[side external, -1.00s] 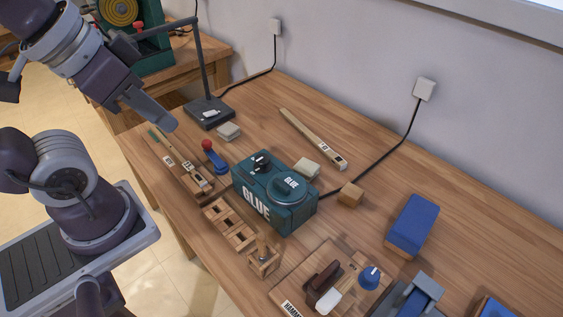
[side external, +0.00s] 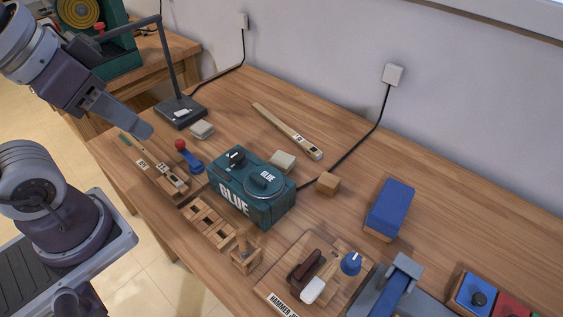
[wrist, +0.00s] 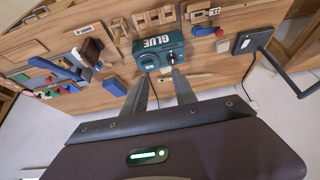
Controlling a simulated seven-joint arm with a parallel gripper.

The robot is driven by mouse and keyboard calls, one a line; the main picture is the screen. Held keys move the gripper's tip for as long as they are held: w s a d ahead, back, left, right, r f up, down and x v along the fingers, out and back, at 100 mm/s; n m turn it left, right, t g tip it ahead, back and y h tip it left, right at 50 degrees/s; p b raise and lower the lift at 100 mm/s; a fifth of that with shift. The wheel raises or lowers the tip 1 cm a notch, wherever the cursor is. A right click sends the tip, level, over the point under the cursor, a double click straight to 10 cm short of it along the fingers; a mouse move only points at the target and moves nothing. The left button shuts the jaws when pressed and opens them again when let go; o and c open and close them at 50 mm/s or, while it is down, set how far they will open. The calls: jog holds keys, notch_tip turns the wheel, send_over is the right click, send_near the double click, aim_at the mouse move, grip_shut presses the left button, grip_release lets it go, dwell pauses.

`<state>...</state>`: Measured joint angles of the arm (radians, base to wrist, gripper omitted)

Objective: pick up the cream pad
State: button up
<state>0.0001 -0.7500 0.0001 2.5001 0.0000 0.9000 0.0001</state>
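Two small pale cream pads lie on the workbench. One cream pad (side external: 283,161) is just behind the green glue pot (side external: 252,190). The other cream pad (side external: 202,130) lies beside the black lamp base. I cannot tell which one the task means. In the wrist view, a pale pad (wrist: 222,46) lies near the lamp base and the glue pot (wrist: 158,50) is ahead of my fingers. My gripper (wrist: 160,76) is open and empty. In the side external view, my gripper (side external: 142,130) is above the bench's left end, apart from both pads.
The lamp (side external: 180,110) rises at the back left. A wooden block (side external: 328,183) and a blue block (side external: 390,208) lie to the right. A long wooden stick (side external: 288,131) lies behind, with bare bench around it.

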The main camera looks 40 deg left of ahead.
jog(key=o, duration=0.5)
jog(key=n+g+h, duration=0.4)
jog(key=n+h, duration=0.9)
jog(key=n, duration=0.7)
send_over(273, 155)
jog(key=a, duration=0.4)
notch_tip(273, 155, down, 24)
jog(key=shift+t, duration=0.4)
jog(key=f, duration=0.7)
jog(key=shift+s+a, duration=0.15)
jog(key=shift+s, duration=0.15)
jog(key=shift+x, duration=1.55)
